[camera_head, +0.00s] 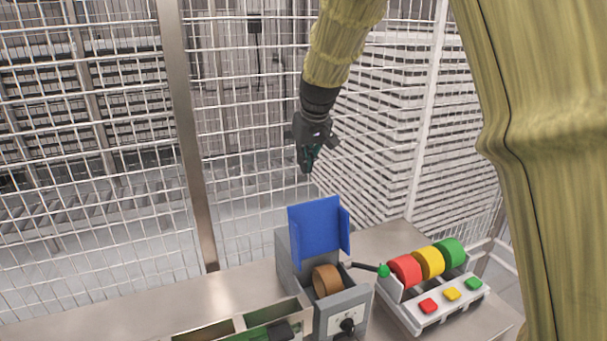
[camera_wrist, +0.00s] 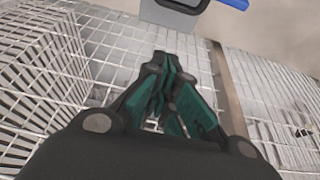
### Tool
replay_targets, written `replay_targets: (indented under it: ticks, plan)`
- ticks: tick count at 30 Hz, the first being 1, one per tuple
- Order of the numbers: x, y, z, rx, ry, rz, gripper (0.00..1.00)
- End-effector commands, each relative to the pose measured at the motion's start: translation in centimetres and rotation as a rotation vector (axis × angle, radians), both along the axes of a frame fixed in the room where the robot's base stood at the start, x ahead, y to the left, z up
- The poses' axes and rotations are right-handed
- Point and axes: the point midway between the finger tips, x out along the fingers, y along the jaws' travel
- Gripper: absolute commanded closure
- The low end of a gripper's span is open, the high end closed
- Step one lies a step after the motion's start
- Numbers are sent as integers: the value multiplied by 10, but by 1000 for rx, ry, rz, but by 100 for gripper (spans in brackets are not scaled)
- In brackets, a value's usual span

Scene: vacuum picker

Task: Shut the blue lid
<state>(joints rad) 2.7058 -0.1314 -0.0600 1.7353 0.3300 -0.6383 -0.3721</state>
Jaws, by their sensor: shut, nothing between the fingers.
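The blue lid (camera_head: 315,229) stands raised, nearly upright, at the back of a grey box (camera_head: 341,299). The box is open at the top, and a brown roll (camera_head: 327,281) shows inside it. My gripper (camera_head: 307,168) is in the air above and behind the lid, apart from it. Its fingers are shut and empty and point down. In the wrist view, my gripper (camera_wrist: 165,95) shows teal finger pads. A corner of the blue lid (camera_wrist: 234,3) and part of the grey box (camera_wrist: 172,14) show at the top edge.
Right of the box, a white rack (camera_head: 406,316) holds red, yellow and green rolls (camera_head: 428,263) and coloured buttons (camera_head: 452,294). A lever with a green knob (camera_head: 383,270) lies between. Left is a tray (camera_head: 240,327) with a green compartment. A mesh fence (camera_head: 245,110) stands behind the metal table (camera_head: 140,300).

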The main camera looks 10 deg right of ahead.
Motion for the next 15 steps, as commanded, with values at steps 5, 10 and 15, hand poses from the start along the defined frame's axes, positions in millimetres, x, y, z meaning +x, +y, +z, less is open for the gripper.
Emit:
replay_targets:
  ticks: [5,10,15]
  plan:
    - [7,1,-22,-1,6,0,100]
    - [16,3,-43,-1,5,1,100]
    - [23,5,-63,-1,4,1,100]
